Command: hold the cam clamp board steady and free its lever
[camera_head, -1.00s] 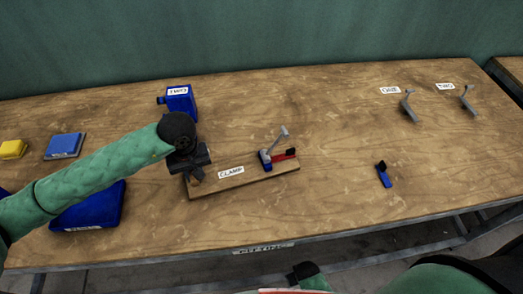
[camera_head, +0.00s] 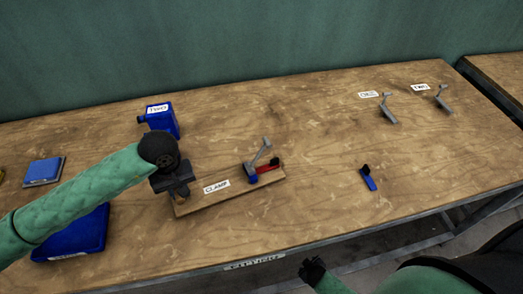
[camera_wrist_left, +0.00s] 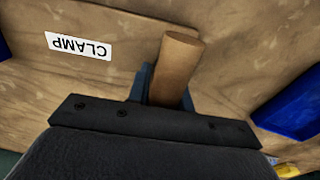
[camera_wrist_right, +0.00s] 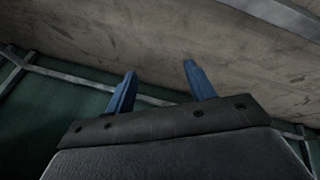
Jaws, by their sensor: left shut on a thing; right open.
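The cam clamp board (camera_head: 228,188) is a wooden plank labelled CLAMP, lying on the bench. Its grey lever (camera_head: 261,150) stands raised and tilted at the right end, above a blue base (camera_head: 252,174) and a red bar with a black tip (camera_head: 267,169). My left gripper (camera_head: 178,191) is at the board's left end. In the left wrist view it is shut on a round wooden peg (camera_wrist_left: 176,62) next to the CLAMP label (camera_wrist_left: 79,46). My right gripper (camera_head: 312,270) is low in front of the bench. In the right wrist view its blue fingers (camera_wrist_right: 160,88) are apart and empty.
A blue box-like press (camera_head: 162,120) stands behind my left gripper. A blue bin (camera_head: 75,235) sits at the left front. A small blue and black piece (camera_head: 368,179) lies right of the board. Two grey levers (camera_head: 388,111) lie at the back right.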

